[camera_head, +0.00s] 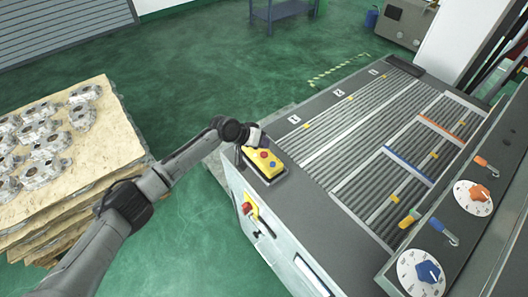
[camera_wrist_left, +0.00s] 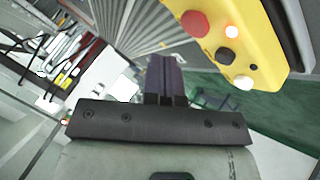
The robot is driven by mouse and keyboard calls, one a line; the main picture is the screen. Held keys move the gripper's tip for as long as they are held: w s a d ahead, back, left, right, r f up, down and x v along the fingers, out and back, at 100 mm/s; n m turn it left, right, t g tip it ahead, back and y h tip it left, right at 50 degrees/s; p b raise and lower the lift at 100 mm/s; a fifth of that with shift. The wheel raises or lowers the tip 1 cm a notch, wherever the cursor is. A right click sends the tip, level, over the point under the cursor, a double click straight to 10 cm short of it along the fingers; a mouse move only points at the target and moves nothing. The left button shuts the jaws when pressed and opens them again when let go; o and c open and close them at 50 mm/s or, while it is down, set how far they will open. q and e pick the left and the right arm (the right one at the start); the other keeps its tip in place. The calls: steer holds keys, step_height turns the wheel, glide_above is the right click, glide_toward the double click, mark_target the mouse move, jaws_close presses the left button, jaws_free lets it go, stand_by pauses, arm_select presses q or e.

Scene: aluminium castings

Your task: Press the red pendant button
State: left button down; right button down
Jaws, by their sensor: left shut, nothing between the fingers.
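The yellow pendant (camera_head: 257,166) lies on the near left corner of the grey machine top. A glowing lamp, a black button and a white button also show there. My left gripper (camera_head: 257,139) is just above the pendant's far end. Its shut, empty fingers (camera_wrist_left: 165,62) appear left of and below the red button, apart from it in the picture. My right gripper is out of view.
The machine's ribbed roller bed (camera_head: 365,135) extends right of the pendant. A control panel with dials (camera_head: 421,273) stands at the lower right. A red knob on yellow (camera_head: 248,208) is on the machine's side. Castings (camera_head: 45,145) lie on stacked boards at left.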

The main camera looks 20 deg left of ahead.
mark_target(263, 153)
arm_select(q)
steer(key=shift+r+p, duration=1.15)
steer(key=shift+r, duration=0.55)
